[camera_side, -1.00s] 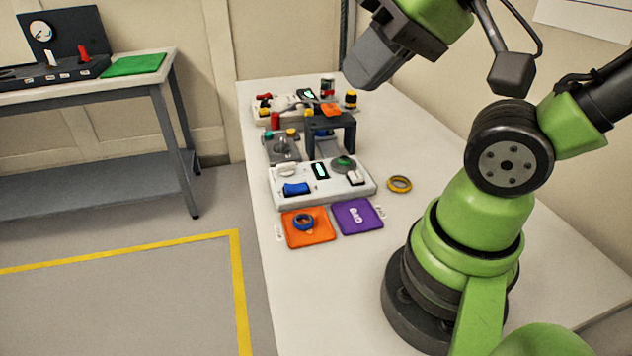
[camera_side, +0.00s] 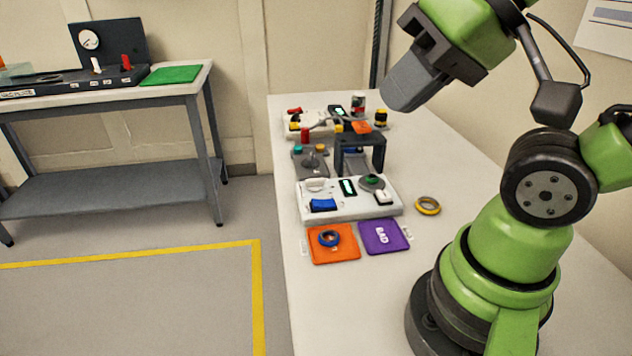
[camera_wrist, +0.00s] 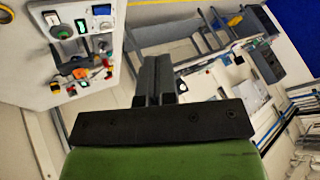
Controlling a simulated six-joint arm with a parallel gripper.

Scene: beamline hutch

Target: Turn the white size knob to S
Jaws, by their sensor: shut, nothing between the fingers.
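The white knob (camera_side: 316,184) sits at the back left of a white control panel (camera_side: 345,212), in front of the small black arch. The knob also shows in the wrist view (camera_wrist: 103,26), near the panel's edge. Its pointer setting and any size letters are too small to read. My gripper (camera_side: 393,104) is high above the table, back and to the right of the panel, well apart from the knob. In the wrist view its dark fingers (camera_wrist: 157,80) are together with nothing between them.
The panel also carries a blue rocker (camera_side: 323,205), a lit display (camera_side: 347,187), a grey dial with a green centre (camera_side: 371,182) and a white switch (camera_side: 384,198). A black arch (camera_side: 361,142) stands behind. Orange (camera_side: 347,255) and purple (camera_side: 397,243) mats lie in front.

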